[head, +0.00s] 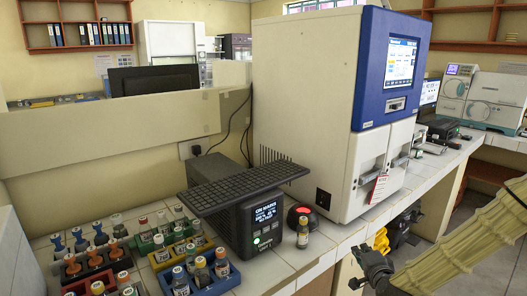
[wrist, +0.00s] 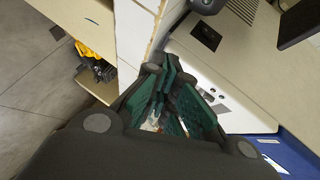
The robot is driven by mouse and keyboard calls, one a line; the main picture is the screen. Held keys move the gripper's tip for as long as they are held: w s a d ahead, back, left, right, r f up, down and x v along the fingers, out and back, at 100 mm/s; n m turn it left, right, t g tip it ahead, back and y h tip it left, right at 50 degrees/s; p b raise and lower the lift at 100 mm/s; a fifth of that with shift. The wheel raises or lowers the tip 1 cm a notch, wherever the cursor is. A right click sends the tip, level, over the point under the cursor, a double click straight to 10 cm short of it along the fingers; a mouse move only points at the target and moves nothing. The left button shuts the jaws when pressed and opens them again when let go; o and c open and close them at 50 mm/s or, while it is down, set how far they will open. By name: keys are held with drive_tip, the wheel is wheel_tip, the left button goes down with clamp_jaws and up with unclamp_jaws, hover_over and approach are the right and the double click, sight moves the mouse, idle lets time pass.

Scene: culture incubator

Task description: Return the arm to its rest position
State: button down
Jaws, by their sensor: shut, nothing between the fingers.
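My gripper (head: 369,262) shows at the lower right of the head view, in front of the bench's front edge and below the large white and blue machine (head: 305,85). My arm, in a beige ribbed sleeve, reaches in from the right edge. In the wrist view my gripper (wrist: 165,85) has its green-padded fingers together, with nothing held between them. Part of the machine's white front shows beyond the fingers in the wrist view.
The tiled bench (head: 335,240) holds a black control box (head: 258,222), a small bottle (head: 303,232) and racks of vials (head: 200,275). A yellow and black item (head: 381,240) sits below the bench edge. Open floor (wrist: 40,90) shows at left in the wrist view.

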drive_tip(key=s+a+f+n+g+y, duration=0.1)
drive_tip(key=s+a+f+n+g, duration=0.3)
drive_tip(key=s+f, duration=0.6)
drive_tip(key=s+a+f+n+g, duration=0.35)
drive_tip(key=s+f, duration=0.55)
drive_tip(key=f, duration=0.3)
drive_tip(key=s+f+n+g, duration=0.3)
drive_tip(key=s+f, duration=0.2)
drive_tip(key=s, duration=0.8)
drive_tip(key=s+a+f+n+g, duration=0.1)
drive_tip(key=s+f+n+g, duration=0.3)
drive_tip(key=s, duration=0.9)
drive_tip(key=shift+a+f+h, duration=0.3)
drive_tip(key=shift+f+h, duration=0.1)
drive_tip(key=shift+f, duration=0.25)
drive_tip(key=shift+s, duration=0.1)
